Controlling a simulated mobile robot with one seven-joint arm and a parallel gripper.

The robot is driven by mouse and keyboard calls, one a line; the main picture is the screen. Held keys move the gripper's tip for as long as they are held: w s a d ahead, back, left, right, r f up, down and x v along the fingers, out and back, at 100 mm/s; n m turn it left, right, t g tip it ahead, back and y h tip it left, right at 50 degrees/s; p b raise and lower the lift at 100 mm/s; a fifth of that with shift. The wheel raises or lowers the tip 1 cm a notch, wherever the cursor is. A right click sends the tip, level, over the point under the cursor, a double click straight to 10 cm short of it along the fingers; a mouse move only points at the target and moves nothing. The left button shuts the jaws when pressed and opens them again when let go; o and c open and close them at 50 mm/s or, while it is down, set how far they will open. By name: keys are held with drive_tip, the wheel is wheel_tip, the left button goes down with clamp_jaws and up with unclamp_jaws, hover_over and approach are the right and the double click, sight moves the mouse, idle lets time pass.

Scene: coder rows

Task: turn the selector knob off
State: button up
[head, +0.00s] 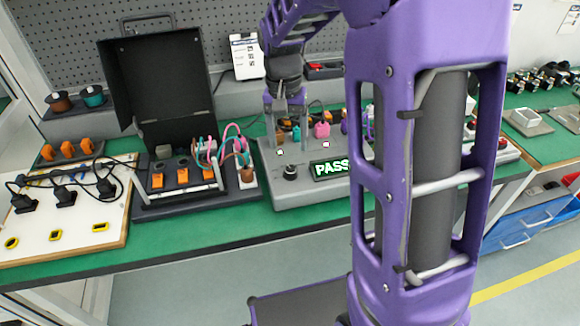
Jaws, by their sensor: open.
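Which way the knob points is too small to tell. My gripper (285,108) hangs over the back of the tester with its fingers apart and pointing down. In the picture it is above the knob and apart from it. My purple arm hides the right part of the tester and the end of the display.
Colored plugs, including a pink one (322,130), stand along the tester's back. Left of it is an open black case (158,80) with orange switches and looping cables. A white board (75,215) with black plugs lies farther left. Green bench top (200,228) is bare along the front.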

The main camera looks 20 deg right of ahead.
sight(290, 169)
drive_tip(key=f, duration=0.4)
drive_tip(key=f+b, duration=0.1)
drive_tip(key=f, duration=0.3)
drive_tip(key=shift+d, duration=0.2)
drive_tip(key=shift+c, duration=0.3)
clamp_jaws()
